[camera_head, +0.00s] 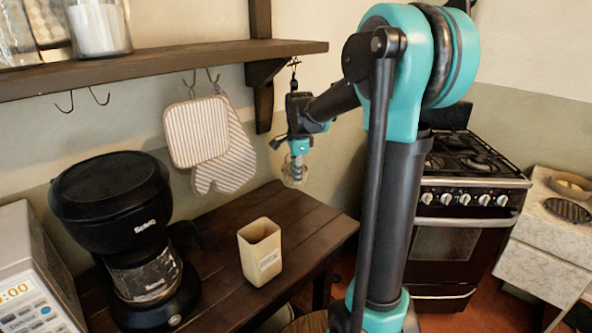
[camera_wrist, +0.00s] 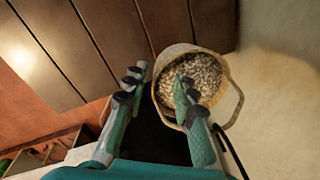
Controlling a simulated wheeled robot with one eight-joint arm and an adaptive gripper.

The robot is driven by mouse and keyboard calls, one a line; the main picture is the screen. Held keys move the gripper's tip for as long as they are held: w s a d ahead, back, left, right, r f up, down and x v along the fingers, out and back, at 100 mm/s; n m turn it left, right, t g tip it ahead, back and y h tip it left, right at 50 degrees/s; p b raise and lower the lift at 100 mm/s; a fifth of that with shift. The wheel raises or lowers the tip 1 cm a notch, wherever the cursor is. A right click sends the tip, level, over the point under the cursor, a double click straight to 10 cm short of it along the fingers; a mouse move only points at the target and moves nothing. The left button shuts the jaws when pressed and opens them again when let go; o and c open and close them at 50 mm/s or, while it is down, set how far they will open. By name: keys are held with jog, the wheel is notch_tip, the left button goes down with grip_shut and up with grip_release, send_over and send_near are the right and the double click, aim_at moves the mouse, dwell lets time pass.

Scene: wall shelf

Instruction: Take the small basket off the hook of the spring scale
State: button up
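The small basket (camera_wrist: 174,52) is pale, round and filled with grainy bits. Its thin handle (camera_wrist: 238,104) loops out to the right in the wrist view. In the head view the basket (camera_head: 292,178) hangs in the air beside the table, under my gripper (camera_head: 298,147). My gripper (camera_wrist: 160,80) is open, one finger over the basket's opening and the other outside its left side. I cannot tell whether either finger touches the wall. A small dark hanger (camera_head: 294,64) shows under the shelf; the spring scale and its hook are mostly hidden behind my arm.
The wooden shelf (camera_head: 170,66) runs above, with a dark bracket (camera_head: 263,90). An oven mitt (camera_head: 228,150) and a striped potholder (camera_head: 196,131) hang left of my gripper. A beige cup (camera_head: 259,252) and coffee maker (camera_head: 140,235) stand on the table (camera_head: 305,225). A stove (camera_head: 455,215) stands right.

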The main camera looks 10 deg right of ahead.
grip_shut()
jog(key=shift+r, duration=0.2)
dwell(0.3)
jog(key=shift+d+r, duration=0.15)
jog(key=shift+r, duration=0.35)
dwell(0.4)
jog(key=shift+r, duration=0.55)
dwell(0.5)
